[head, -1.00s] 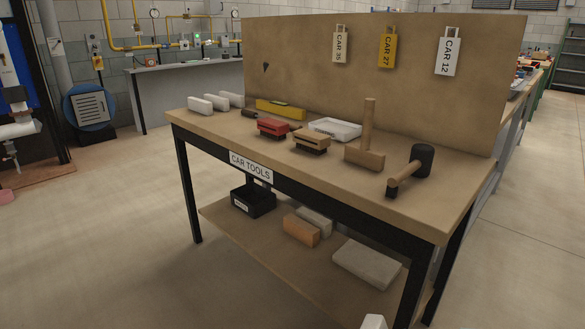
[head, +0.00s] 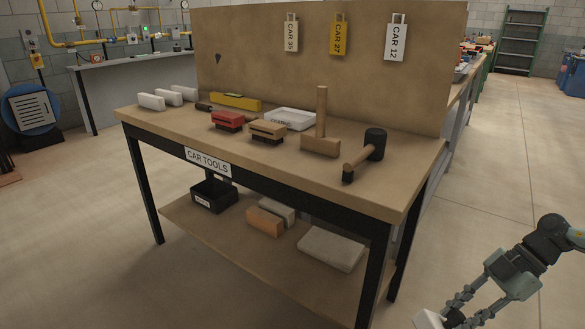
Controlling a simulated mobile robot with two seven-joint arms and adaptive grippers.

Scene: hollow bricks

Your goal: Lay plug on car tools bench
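The car tools bench (head: 205,127) stands in the middle of the head view, with a CAR TOOLS label (head: 208,162) on its front edge. My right gripper (head: 445,314) is at the bottom right, off the bench's right end and apart from it. Its fingers close on a white block (head: 428,321), which looks like the plug. The picture's lower edge cuts off most of this block. My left gripper is out of view.
The bench top holds white blocks (head: 151,102), a yellow level (head: 235,102), red (head: 227,119) and tan blocks (head: 268,130), a white tray (head: 290,119), a wooden mallet (head: 321,144) and a black-headed mallet (head: 375,144). The front left strip is bare. Key tags hang on the backboard (head: 250,60).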

